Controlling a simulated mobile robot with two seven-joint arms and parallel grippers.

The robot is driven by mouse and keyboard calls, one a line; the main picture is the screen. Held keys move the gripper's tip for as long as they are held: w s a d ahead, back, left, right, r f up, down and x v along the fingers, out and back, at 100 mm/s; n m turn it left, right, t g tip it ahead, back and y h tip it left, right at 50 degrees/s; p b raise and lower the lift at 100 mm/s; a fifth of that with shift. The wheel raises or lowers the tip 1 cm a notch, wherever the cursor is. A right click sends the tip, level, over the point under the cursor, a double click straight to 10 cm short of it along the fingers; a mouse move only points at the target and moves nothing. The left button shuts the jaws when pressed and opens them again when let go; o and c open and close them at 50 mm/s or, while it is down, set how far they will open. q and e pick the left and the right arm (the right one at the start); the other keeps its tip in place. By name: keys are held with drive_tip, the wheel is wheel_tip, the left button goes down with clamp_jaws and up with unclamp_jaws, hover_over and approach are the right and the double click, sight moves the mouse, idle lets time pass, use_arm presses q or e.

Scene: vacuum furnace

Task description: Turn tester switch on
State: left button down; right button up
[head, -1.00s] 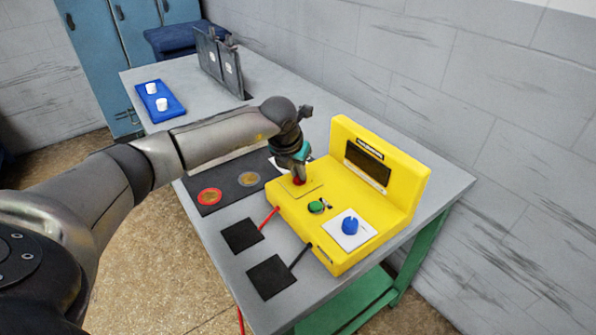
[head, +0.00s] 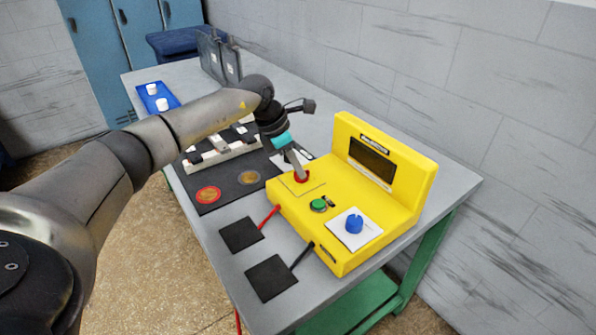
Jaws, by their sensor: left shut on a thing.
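The yellow tester (head: 300,208) stands on the grey table, with a dark display (head: 371,162) on its raised back. On its top are a red switch (head: 302,179) at the left, a green button (head: 318,205) in the middle and a blue knob (head: 354,222) on a white plate at the right. My left gripper (head: 300,174) points down at the red switch and is shut on it; its fingertips cover part of the switch. The display looks dark. My right gripper is not in view.
Red and black leads run from the tester to two black pads (head: 241,235). A blue tray (head: 172,103) with white pieces and grey upright panels (head: 220,58) stand farther back.

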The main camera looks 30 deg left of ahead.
use_arm(q)
drive_tip(key=shift+w+a+m+g+h+b, duration=0.1)
drive_tip(key=shift+m+g+h+b, duration=0.3)
drive_tip(key=shift+m, duration=0.8)
drive_tip(key=shift+r, duration=0.1)
drive_tip(key=c, duration=0.9)
unclamp_jaws()
drive_tip(key=p+v, duration=0.1)
drive_tip(key=v, duration=1.4)
drive_tip(key=shift+p, duration=0.35)
drive_tip(key=shift+r, duration=0.1)
